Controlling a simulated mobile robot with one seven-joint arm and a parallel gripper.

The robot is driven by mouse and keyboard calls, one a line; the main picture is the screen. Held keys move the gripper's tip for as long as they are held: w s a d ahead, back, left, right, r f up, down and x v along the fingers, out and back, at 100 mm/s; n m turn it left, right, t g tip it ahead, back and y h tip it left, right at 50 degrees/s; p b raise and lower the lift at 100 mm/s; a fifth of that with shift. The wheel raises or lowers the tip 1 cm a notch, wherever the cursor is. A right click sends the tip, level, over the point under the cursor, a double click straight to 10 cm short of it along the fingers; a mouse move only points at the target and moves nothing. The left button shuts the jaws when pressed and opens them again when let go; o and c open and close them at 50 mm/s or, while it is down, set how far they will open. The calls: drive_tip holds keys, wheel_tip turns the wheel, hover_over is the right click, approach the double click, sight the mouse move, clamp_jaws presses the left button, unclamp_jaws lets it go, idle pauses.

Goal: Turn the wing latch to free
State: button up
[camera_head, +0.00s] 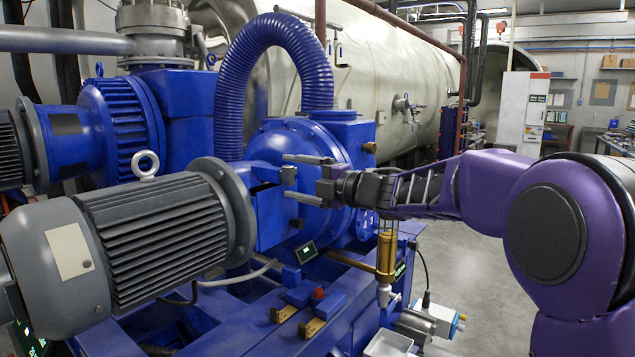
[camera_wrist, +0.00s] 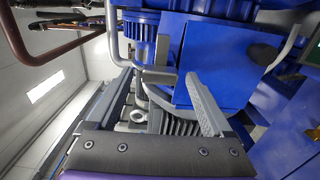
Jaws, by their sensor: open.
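My gripper (camera_head: 288,177) is open, its two grey fingers one above the other in the head view, pointing left at the blue housing. A small grey piece (camera_head: 289,174), which may be the wing latch, shows between the fingertips. In the wrist view my gripper (camera_wrist: 161,76) shows its fingers spread, with a small grey block (camera_wrist: 158,75) between their tips. I cannot tell whether this block is the latch, how it is turned, or whether a finger touches it. The blue housing (camera_head: 270,222) has a dark slot (camera_head: 265,187) just left of the fingers.
A grey motor (camera_head: 150,235) with a lifting eye stands left of the housing. A blue corrugated hose (camera_head: 232,95) arches above it. A brass cylinder (camera_head: 386,255) stands below my forearm. A red button (camera_head: 318,293) sits low in front. Open floor lies at right.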

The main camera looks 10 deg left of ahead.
drive_tip(key=v, duration=1.7)
